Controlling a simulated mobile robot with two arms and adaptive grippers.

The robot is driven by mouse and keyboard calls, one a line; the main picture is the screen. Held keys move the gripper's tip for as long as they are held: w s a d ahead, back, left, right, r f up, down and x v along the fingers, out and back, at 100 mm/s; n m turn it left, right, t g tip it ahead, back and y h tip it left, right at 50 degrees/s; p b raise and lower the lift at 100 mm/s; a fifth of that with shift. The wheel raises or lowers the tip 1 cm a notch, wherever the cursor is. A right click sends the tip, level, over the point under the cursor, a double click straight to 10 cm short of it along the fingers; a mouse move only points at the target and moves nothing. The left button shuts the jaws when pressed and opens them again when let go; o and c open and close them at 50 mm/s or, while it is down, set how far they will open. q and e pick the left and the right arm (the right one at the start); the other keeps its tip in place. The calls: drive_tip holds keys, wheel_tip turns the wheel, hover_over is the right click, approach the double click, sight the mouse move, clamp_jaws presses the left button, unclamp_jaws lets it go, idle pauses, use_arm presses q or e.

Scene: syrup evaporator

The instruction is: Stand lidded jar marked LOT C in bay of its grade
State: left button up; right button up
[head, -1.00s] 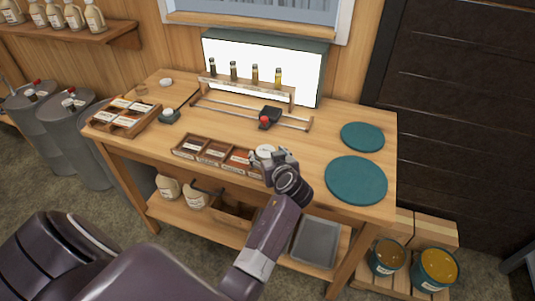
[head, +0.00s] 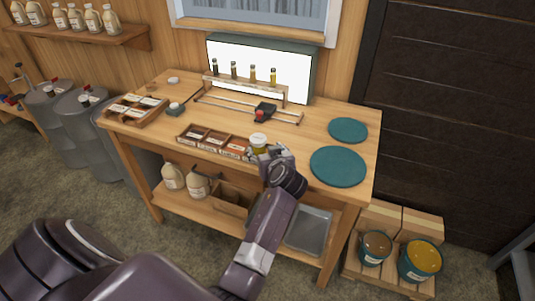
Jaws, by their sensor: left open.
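A small amber jar with a white lid (head: 259,144) stands upright at the right end of the bay tray (head: 206,149) on the bench. Its base is hidden, so I cannot tell whether it sits fully inside the rightmost bay. Its lot mark cannot be read. The tray's bays carry white labels too small to read. My left gripper (head: 263,155) is open, low at the jar's front right side; I cannot tell whether the fingers touch it. My right gripper is not in view.
A second wooden tray (head: 121,111) with labelled compartments sits at the bench's left end. A sample rack (head: 245,88) stands before the light panel (head: 285,72). Two teal round mats (head: 338,166) (head: 348,130) lie empty at the right. Mid-bench holds a rail with a red-knobbed slider (head: 264,110).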

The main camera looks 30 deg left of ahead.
use_arm(q)
drive_tip(key=d+f+m+t+h, duration=0.2)
drive_tip(key=d+m+t+h, duration=0.4)
drive_tip(key=d, duration=0.7)
drive_tip(key=s+d+f+m+g+h, duration=0.25)
drive_tip(key=s+f, duration=0.35)
drive_tip(key=f, duration=0.6)
drive_tip(key=s+d+f+m+g+h, duration=0.1)
drive_tip(key=s+d+f+m+g, duration=0.3)
drive_tip(key=f, duration=0.8)
drive_tip(key=s+f+n+g, duration=0.1)
drive_tip(key=s+f+g, duration=0.2)
drive_tip(key=s+f, duration=1.55)
drive_tip(key=s+a+f+g, duration=0.1)
drive_tip(key=s+f+g, duration=0.1)
drive_tip(key=s, duration=1.1)
drive_tip(key=s+a+f+g, duration=0.1)
drive_tip(key=s+f, duration=0.4)
drive_tip(key=s, duration=0.7)
drive_tip(key=shift+s+a+g, duration=0.35)
drive_tip(key=shift+s+g, duration=0.05)
drive_tip(key=shift+g, duration=0.25)
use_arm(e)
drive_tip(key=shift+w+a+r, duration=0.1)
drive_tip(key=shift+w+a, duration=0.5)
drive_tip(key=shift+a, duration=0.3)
